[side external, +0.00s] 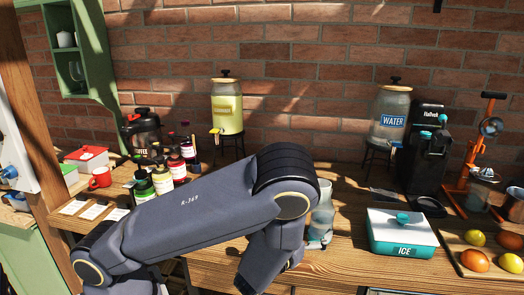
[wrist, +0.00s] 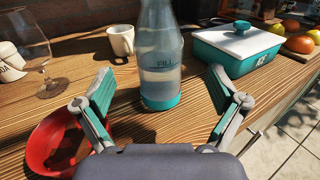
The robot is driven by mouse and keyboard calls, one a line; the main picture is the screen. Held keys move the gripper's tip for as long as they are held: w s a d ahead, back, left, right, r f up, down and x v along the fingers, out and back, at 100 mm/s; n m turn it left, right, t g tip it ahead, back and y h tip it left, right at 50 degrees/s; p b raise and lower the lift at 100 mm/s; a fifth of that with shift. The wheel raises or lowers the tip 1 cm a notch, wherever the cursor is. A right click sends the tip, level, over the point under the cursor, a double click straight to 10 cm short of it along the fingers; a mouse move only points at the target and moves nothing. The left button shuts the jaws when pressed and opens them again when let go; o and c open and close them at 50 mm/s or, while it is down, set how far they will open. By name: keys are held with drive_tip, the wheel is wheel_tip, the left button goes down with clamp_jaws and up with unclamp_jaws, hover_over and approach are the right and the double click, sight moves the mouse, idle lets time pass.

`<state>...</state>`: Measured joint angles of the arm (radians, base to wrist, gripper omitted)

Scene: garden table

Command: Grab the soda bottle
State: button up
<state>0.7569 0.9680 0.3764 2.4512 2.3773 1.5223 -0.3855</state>
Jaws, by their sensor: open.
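A clear bottle (wrist: 160,62) with a FILL mark and a teal base stands upright on the wooden table in the wrist view; it looks like the soda bottle. Its top is cut off by the frame. My gripper (wrist: 161,92) is open and empty, with one teal-padded finger to each side of the bottle in the picture, both apart from it. The bottle stands a little beyond the fingers. In the side view the bottle (side external: 321,218) shows partly behind my arm, and my gripper's fingers are hidden there.
A red bowl (wrist: 57,146) lies close by my left finger. A wine glass (wrist: 36,45) and a white mug (wrist: 121,40) stand left of the bottle. A teal ice box (wrist: 237,49) stands right. The table's front edge (wrist: 285,95) runs at right.

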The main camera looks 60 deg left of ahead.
sight(317, 217)
drive_tip(key=x, duration=0.6)
drive_tip(key=shift+w+a, duration=0.15)
drive_tip(key=shift+w, duration=0.2)
drive_tip(key=shift+c, duration=0.4)
drive_tip(key=c, duration=1.6)
drive_tip(key=shift+r, duration=0.15)
